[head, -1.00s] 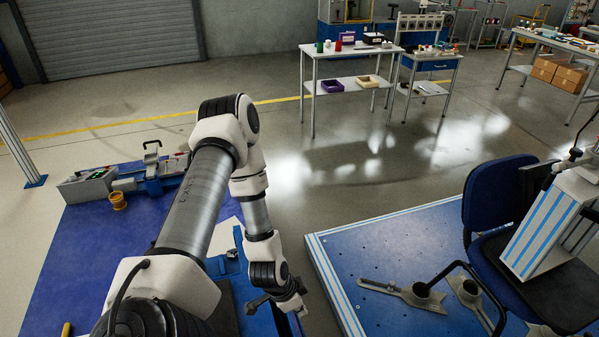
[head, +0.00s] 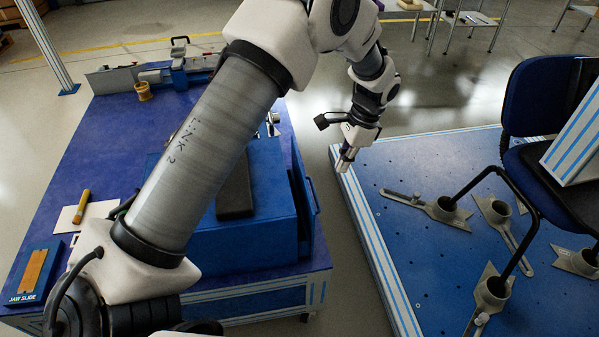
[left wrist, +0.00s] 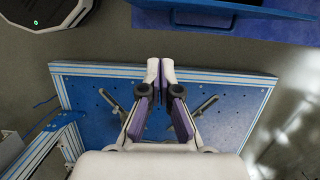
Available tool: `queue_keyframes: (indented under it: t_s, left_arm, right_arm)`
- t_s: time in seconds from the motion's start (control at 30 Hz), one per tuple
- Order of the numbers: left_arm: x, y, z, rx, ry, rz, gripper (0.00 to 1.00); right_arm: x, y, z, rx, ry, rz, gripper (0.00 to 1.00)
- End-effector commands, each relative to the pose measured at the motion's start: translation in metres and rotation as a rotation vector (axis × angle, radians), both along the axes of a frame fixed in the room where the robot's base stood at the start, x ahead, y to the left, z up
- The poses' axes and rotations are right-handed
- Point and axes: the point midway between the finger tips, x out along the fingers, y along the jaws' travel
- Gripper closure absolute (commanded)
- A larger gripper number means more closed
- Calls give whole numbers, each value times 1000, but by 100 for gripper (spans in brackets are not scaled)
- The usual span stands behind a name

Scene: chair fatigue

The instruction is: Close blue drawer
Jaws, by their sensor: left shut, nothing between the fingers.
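The blue drawer's front (head: 306,195) with its handle is on the right side of a blue box (head: 235,240) on the blue workbench. A gap shows between the front and the box, so the drawer stands partly open. In the left wrist view the drawer front (left wrist: 275,12) and handle show at the top edge. My left gripper (head: 344,161) is shut and empty, out past the bench's right side, beyond and right of the drawer front, apart from it. In the left wrist view its fingers (left wrist: 160,80) are together. My right gripper is not in view.
A blue perforated platform (head: 400,235) with metal fixtures and an office chair (head: 540,100) stands on the right. A strip of floor separates it from the bench. A dark block (head: 235,190) lies on the box; a jaw slide tray (head: 32,275) lies at left.

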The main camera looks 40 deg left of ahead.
Motion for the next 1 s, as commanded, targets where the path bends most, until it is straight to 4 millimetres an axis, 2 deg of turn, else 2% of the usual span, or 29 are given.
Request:
queue_keyframes:
  t_s: [0.03, 0.17, 0.27, 0.7, 0.83, 1.0]
  left_arm:
    - [3, -6, -11, 12, -13, -16, 100]
    - [4, -6, -7, 14, -22, -20, 100]
    - [1, -4, -15, 13, -19, -19, 100]
    - [-16, 11, -104, 12, -18, -18, 100]
    - [-34, 26, -100, 10, -19, -18, 100]
    - [-45, 35, -101, 11, -20, -18, 100]
  right_arm:
    - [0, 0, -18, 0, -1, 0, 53]
    - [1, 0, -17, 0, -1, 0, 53]
    - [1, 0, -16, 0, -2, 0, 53]
    - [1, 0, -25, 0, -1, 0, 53]
    - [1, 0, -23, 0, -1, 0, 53]
    - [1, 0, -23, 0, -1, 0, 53]
